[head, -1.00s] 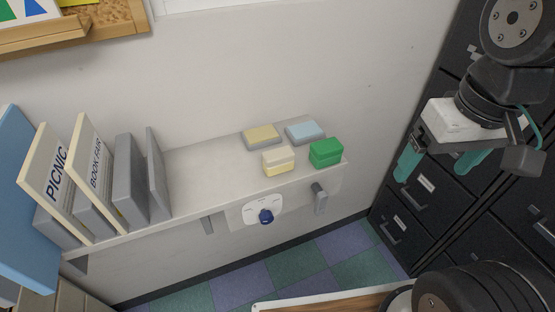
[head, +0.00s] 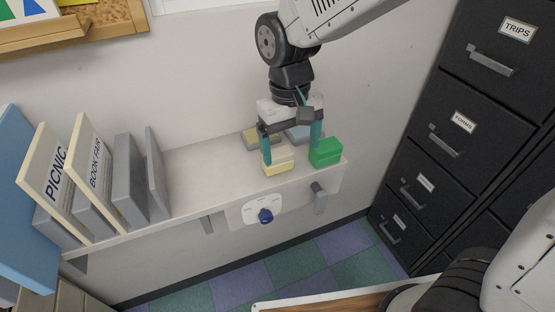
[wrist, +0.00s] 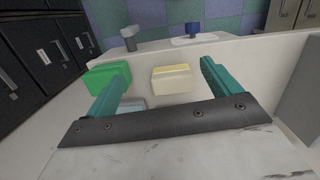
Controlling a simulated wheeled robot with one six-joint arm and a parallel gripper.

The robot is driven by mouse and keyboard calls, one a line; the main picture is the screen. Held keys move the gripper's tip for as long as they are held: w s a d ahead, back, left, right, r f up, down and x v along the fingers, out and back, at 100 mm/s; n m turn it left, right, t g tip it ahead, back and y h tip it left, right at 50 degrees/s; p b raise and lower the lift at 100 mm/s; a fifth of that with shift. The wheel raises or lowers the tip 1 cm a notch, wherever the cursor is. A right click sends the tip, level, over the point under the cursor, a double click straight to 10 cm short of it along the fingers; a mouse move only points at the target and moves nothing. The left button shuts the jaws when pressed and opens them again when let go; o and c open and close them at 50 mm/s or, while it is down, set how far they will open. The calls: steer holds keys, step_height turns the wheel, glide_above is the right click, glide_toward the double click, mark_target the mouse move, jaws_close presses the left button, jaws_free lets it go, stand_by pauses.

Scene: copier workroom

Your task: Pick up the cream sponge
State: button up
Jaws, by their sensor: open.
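The cream sponge (head: 280,165) is a small block with a cream upper layer and a yellow layer below, near the front of the shelf. It also shows in the wrist view (wrist: 169,81). My gripper (head: 291,155) is open and points down above the shelf, with one teal finger close by the sponge's left side and the other to its right, by the green block. In the wrist view the sponge appears between the spread fingers of my gripper (wrist: 163,66), with gaps on both sides. I cannot tell whether the fingertips have reached its height.
A green block (head: 326,152) stands just right of the sponge, close to a finger. Behind are a grey-edged yellow pad (head: 251,138) and a blue pad (head: 300,134), partly hidden. A dial (head: 265,215) is below the shelf (head: 190,190). Books (head: 95,170) stand left.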

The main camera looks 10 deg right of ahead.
mark_target(279, 154)
steer(key=w+a, duration=0.1)
steer(key=w+a+t, duration=0.1)
steer(key=w, duration=0.1)
steer(key=shift+w+m+y, duration=0.2)
steer(key=shift+m+y, duration=0.1)
steer(key=f, duration=0.7)
steer(key=shift+s+f, duration=0.25)
steer(key=c, duration=1.1)
steer(key=shift+r, duration=0.1)
